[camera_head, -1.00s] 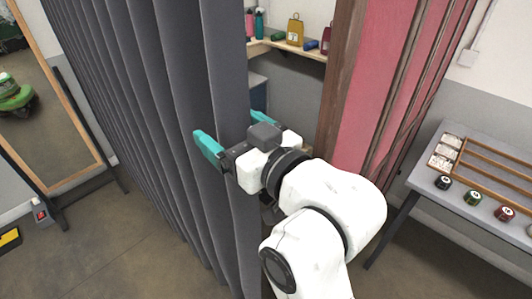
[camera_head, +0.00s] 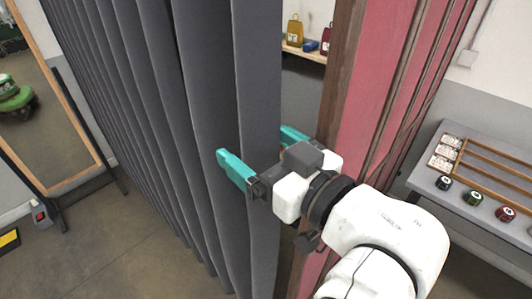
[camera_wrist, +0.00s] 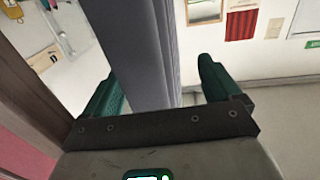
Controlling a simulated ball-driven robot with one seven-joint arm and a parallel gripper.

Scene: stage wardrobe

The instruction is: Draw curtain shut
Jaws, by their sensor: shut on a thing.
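The dark grey pleated curtain (camera_head: 165,110) hangs across the left and middle of the head view, its leading edge pulled to the right. My gripper (camera_head: 254,143) is shut on the curtain's leading fold, one teal finger on each side of it. In the wrist view the grey fold (camera_wrist: 143,50) passes between the two fingers of my gripper (camera_wrist: 155,85). A narrow gap is open between the curtain edge and the brown wooden post (camera_head: 338,75). The curtain's lower leading edge is partly hidden by my arm.
A pink panel (camera_head: 372,90) adjoins the post on the right. A grey table (camera_head: 425,182) with a wooden rack and several small round items stands at right. Through the gap a shelf (camera_head: 300,54) holds a yellow tag-shaped item.

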